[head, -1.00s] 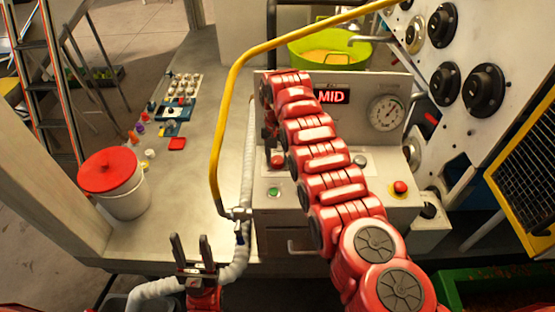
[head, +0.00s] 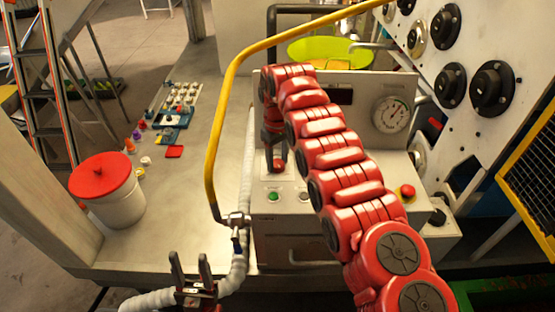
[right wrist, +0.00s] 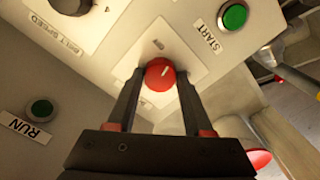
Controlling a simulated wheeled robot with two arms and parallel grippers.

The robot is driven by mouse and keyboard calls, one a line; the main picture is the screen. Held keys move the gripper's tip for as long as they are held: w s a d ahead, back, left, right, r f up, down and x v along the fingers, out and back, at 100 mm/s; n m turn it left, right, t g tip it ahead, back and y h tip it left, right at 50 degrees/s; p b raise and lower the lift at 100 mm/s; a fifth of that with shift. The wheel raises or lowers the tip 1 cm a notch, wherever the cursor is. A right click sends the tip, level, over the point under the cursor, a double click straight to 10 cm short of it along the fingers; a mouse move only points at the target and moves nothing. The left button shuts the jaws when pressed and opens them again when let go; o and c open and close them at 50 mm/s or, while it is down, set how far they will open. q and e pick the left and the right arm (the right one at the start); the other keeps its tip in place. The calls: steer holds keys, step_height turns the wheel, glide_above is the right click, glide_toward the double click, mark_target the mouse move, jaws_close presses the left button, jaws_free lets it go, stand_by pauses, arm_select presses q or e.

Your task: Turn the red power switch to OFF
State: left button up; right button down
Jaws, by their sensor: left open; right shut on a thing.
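The red power switch (right wrist: 160,74) is a round red knob with a short white mark, on a pale plate in the right wrist view. The mark slants towards the upper right; small lettering on the plate is unreadable. My right gripper (right wrist: 157,84) has one finger on each side of the knob and is shut on it. My left gripper (head: 192,268) is open and empty at the front left, beside a grey hose.
In the right wrist view a green START button (right wrist: 233,17), a RUN button (right wrist: 40,109) and a belt speed dial (right wrist: 72,3) surround the switch. The display (head: 341,96) is dark. A red mushroom button (head: 407,190) and yellow pipe (head: 214,150) stand nearby.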

steer(key=n, duration=0.5)
steer(key=shift+n, duration=0.4)
stand_by(0.3)
steer(key=shift+c, duration=1.5)
jaws_free()
